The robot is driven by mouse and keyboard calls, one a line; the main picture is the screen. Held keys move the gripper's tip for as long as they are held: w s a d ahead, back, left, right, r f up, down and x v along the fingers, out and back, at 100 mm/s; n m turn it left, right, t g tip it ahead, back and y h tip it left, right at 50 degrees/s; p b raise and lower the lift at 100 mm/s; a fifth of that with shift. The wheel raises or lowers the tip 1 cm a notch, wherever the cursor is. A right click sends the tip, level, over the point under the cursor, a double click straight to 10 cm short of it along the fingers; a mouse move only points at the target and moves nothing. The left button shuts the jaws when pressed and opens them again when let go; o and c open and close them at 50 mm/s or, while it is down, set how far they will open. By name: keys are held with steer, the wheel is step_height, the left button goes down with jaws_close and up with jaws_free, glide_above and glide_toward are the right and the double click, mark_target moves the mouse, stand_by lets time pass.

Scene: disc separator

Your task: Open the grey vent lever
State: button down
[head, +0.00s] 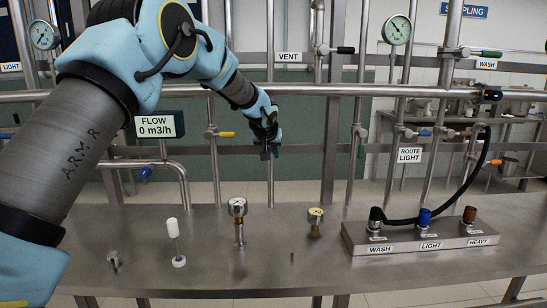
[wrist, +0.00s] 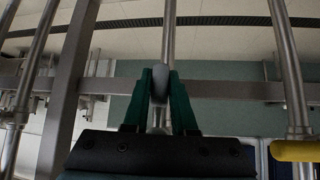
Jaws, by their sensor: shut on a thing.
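The grey vent lever (wrist: 159,80) shows in the wrist view between the two green fingers of my gripper (wrist: 162,88). The fingers are shut on it, one on each side. In the head view my gripper (head: 269,151) is at the vertical vent pipe (head: 270,184), below the VENT label (head: 288,57). There the lever is hidden behind my gripper and wrist, so its angle to the pipe cannot be told.
A yellow-handled valve (head: 220,134) stands close left of my gripper; its handle (wrist: 295,151) shows right in the wrist view. A horizontal pipe (head: 330,89) crosses above my gripper. Several fittings stand on the steel bench (head: 200,275) below, with a hose block (head: 425,240) at right.

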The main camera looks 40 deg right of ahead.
stand_by(0.5)
steer(key=c, duration=0.7)
jaws_free()
steer(key=shift+c, duration=0.2)
steer(key=b+v, duration=0.3)
steer(key=v, duration=0.7)
steer(key=shift+s+a+r, duration=0.2)
steer(key=shift+s+r, duration=0.05)
